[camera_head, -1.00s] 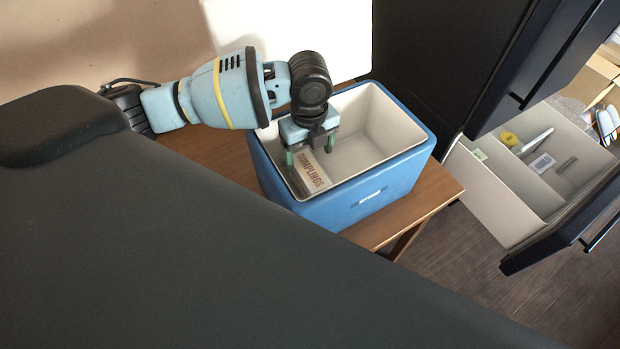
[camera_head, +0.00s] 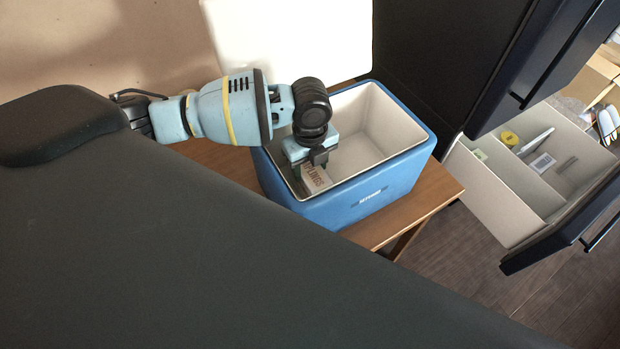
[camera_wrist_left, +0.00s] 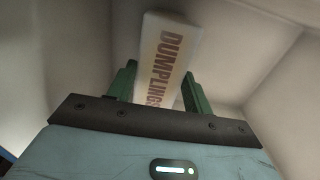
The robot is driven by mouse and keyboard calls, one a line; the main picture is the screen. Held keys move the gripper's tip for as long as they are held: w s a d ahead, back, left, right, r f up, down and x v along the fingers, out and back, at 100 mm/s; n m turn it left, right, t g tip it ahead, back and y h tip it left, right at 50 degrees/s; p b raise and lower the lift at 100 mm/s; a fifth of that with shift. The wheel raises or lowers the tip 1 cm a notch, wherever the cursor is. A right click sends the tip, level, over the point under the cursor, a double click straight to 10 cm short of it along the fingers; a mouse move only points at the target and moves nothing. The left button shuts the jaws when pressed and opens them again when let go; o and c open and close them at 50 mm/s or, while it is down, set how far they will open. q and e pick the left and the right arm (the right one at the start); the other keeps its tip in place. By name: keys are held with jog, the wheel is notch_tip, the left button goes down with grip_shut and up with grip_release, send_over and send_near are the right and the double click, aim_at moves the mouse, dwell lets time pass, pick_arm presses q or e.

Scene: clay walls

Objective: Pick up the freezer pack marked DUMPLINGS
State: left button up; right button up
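The freezer pack marked DUMPLINGS (camera_head: 316,180) is pale with reddish lettering. It is inside the blue cooler box (camera_head: 375,197), near its left end. My left gripper (camera_head: 311,172) reaches down into the box and covers part of the pack and its lettering. In the left wrist view, the pack (camera_wrist_left: 172,50) stands between the two green fingers (camera_wrist_left: 160,88), which sit close against its sides. The gripper looks shut on the pack, and its lower end is hidden. My right gripper is not in view.
The cooler stands on a wooden table (camera_head: 440,190), with a white lid-like panel (camera_head: 290,40) behind it. At right, a dark cabinet has an open pale drawer (camera_head: 500,195) with several small items. The box's right half looks empty.

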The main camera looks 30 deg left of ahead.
pick_arm(q)
jog(key=c, duration=0.9)
jog(key=shift+c, duration=0.2)
jog(key=shift+r, duration=0.2)
notch_tip(320, 180, up, 10)
jog(key=shift+p, duration=0.35)
